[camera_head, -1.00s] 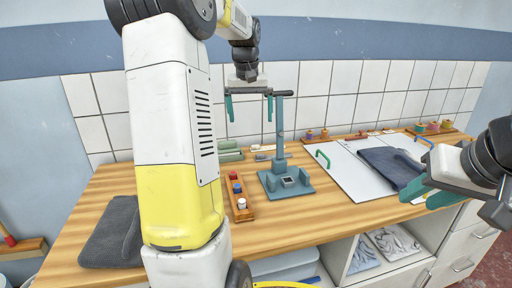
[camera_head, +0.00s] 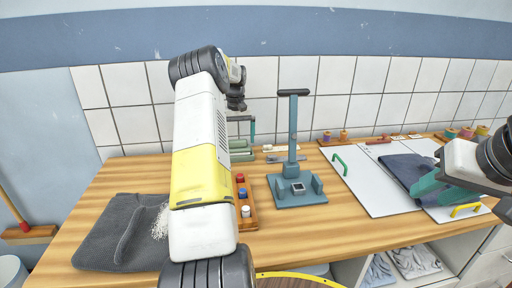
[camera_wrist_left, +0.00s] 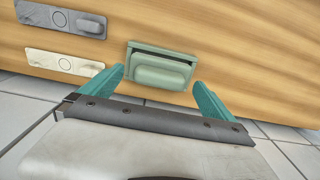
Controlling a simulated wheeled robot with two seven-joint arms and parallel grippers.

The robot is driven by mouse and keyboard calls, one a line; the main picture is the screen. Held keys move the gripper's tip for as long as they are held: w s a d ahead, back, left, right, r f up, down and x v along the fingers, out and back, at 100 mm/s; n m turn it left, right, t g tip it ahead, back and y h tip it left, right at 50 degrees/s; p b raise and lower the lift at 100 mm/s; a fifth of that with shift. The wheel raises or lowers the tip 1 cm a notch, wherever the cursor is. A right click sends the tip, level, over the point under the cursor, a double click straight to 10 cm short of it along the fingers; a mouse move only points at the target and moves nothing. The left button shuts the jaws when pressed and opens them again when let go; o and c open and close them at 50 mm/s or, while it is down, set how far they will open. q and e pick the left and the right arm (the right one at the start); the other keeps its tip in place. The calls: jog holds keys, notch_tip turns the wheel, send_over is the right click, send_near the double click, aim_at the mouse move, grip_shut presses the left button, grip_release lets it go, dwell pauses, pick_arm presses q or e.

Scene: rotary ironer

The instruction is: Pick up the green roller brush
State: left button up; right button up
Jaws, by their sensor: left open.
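The green roller brush (camera_head: 240,156) lies at the back of the wooden table near the tiled wall, partly behind my left arm in the head view. In the left wrist view the green brush (camera_wrist_left: 160,70) shows as a rounded bar beside a dark slot in a flat green body. My left gripper (camera_wrist_left: 158,95) is open, its teal fingers to either side of the brush in the picture, with nothing between them. In the head view my left gripper (camera_head: 243,128) is mostly hidden by its arm. My right gripper (camera_head: 428,190) is over the dark folded cloth (camera_head: 408,170); its opening is unclear.
A blue-grey stand (camera_head: 293,150) with a tall post rises right of the brush. A wooden rack (camera_head: 248,222) of coloured knobs lies in front. A grey tool (camera_wrist_left: 60,18) and a white tool (camera_wrist_left: 62,63) lie beside the brush. A grey towel (camera_head: 112,235) lies front left.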

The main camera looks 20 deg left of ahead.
aim_at(237, 140)
pick_arm(q)
notch_tip(237, 140, down, 3)
jog(key=shift+f, duration=0.1)
jog(key=c, duration=1.1)
notch_tip(237, 140, up, 10)
jog(key=shift+r, duration=0.1)
jog(key=o, duration=0.7)
jog(key=c, duration=0.4)
